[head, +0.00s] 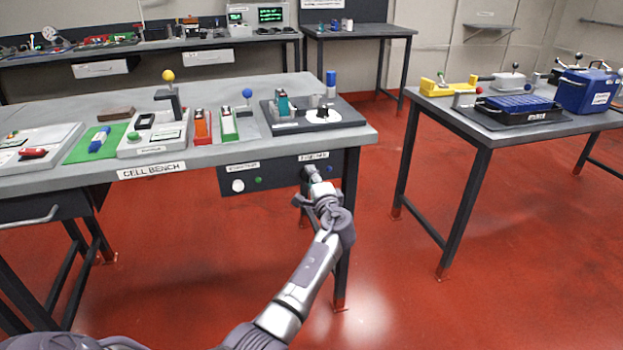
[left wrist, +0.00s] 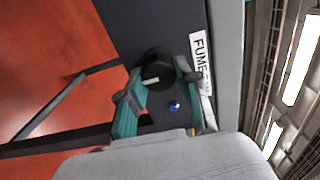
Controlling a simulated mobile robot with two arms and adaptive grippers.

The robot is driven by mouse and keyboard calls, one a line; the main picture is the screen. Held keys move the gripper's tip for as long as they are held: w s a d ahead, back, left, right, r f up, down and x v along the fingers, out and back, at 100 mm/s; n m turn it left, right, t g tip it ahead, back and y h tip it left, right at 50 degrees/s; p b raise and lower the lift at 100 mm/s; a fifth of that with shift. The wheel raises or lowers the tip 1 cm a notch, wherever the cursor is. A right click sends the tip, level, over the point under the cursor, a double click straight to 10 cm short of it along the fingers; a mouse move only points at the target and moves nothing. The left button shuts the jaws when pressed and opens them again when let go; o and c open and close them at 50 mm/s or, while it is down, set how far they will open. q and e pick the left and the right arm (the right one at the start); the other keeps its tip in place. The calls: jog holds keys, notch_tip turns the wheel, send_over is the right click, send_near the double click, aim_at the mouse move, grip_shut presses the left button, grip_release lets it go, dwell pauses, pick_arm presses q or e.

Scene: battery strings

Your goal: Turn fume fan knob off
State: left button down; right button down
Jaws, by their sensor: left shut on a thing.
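The fume fan knob (left wrist: 152,66) is a round black knob with a white pointer line on the dark front panel under the cell bench. In the left wrist view it sits between the teal fingers of my left gripper (left wrist: 157,84), which is shut on it. A white label (left wrist: 201,62) beginning "FUME" is beside it, partly covered by a finger. A small blue indicator (left wrist: 174,105) is near the knob. In the head view my left gripper (head: 312,186) reaches the panel's right end and hides most of the knob. My right gripper is not in view.
The panel (head: 278,175) also carries a white knob (head: 238,186) and a green indicator (head: 258,180) at left. The cell bench top (head: 215,155) overhangs it, holding several fixtures. A bench leg (head: 348,225) stands just right of my gripper. Red floor lies open toward the right table (head: 488,138).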

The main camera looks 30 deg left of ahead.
pick_arm(q)
jog(key=c, duration=0.8)
grip_release()
jog(key=shift+w+d, duration=0.1)
jog(key=v, duration=1.2)
jog(key=shift+f, duration=0.1)
